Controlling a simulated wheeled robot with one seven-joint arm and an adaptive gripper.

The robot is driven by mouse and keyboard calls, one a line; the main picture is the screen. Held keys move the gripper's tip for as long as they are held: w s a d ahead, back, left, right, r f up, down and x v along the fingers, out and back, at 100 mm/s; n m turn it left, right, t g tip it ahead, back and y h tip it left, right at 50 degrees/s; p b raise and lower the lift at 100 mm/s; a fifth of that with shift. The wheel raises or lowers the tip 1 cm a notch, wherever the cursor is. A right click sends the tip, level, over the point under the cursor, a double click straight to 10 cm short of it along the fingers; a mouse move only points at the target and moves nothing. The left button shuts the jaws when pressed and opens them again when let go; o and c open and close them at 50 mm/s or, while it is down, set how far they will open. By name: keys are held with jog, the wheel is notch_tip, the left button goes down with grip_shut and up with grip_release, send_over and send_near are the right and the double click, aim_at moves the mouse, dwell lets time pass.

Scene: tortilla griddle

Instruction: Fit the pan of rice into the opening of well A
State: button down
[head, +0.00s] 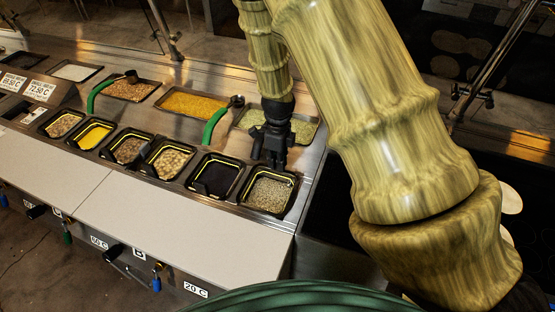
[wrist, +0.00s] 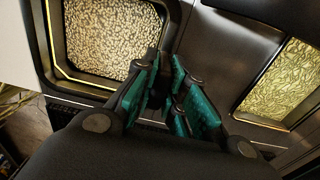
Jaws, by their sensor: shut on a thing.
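A dark pan of pale grains (head: 268,194), which looks like the rice, is at the right end of the front row. In the wrist view the pan (wrist: 105,38) fills the upper left, its dark wall lined in yellow. My gripper (head: 274,163) is at the pan's back edge, pointing down. The green finger pads (wrist: 168,92) are close together and shut at the pan's edge; the gripped part is hidden between them. I cannot tell whether the pan sits fully down in its opening. I cannot make out a label for well A.
A black-filled pan (head: 214,176) and a pan of pale chunks (head: 168,161) stand to the left in the row. A pan of green food (head: 303,131) is behind my gripper. Green-handled ladles (head: 214,124) rest at the back pans. The white front ledge (head: 180,214) is clear.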

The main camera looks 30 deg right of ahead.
jog(key=shift+f+b, duration=0.35)
jog(key=shift+f, duration=0.5)
jog(key=c, duration=1.4)
grip_release()
notch_tip(320, 180, up, 12)
jog(key=shift+w+d, duration=0.1)
